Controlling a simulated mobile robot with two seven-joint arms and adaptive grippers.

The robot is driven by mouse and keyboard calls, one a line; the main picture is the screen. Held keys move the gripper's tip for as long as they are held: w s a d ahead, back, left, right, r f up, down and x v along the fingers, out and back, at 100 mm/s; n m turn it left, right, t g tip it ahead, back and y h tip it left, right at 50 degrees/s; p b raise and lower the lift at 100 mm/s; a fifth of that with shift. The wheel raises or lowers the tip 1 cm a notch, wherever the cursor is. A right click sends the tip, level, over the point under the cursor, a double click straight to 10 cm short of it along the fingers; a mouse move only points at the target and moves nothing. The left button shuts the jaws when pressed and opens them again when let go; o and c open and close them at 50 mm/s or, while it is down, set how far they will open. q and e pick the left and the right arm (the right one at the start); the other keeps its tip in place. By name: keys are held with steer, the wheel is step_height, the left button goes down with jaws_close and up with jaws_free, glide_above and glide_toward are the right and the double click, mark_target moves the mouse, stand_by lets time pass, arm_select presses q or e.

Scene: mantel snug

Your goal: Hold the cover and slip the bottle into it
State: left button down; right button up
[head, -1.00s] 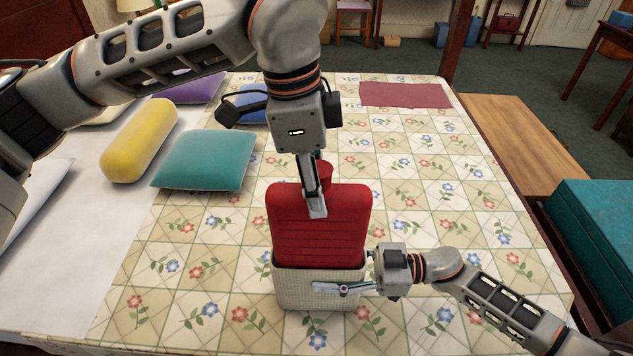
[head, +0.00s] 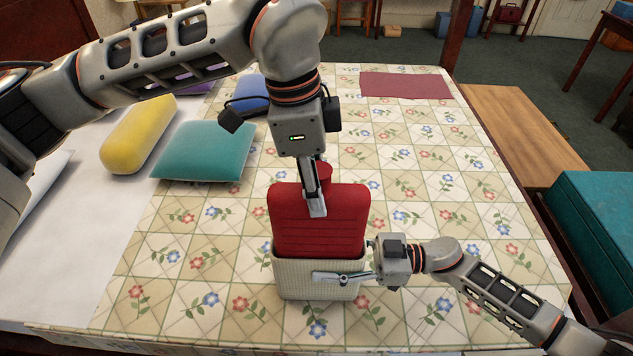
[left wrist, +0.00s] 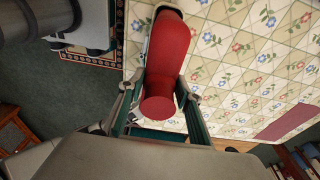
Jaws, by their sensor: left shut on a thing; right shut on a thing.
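The red bottle (head: 322,238), a flat ribbed hot-water bottle, stands upright with its lower part inside the cover and its upper part above the rim. The cover (head: 300,291) is cream and knitted, open at the top, upright at the table's near middle. My left gripper (head: 316,208) comes from above and is shut on the bottle near its neck. In the left wrist view the bottle (left wrist: 170,50) runs away from between the fingers. My right gripper (head: 347,277) is shut on the cover at its right side. The bottle's lower end is hidden in the cover.
The table (head: 440,250) has a floral cloth with free room around the cover. A teal cushion (head: 205,150), a yellow bolster (head: 138,133) and a blue cushion (head: 252,88) lie at left and behind. A dark red mat (head: 405,85) lies at the far edge.

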mark_target(316, 236)
arm_select(q)
steer(key=shift+f, duration=6.6)
steer(key=c, duration=1.3)
jaws_free()
steer(key=r, duration=0.4)
steer(key=a+r, duration=0.1)
steer(key=r, duration=0.6)
steer(key=shift+a+r, duration=0.4)
arm_select(e)
steer(key=o, duration=1.2)
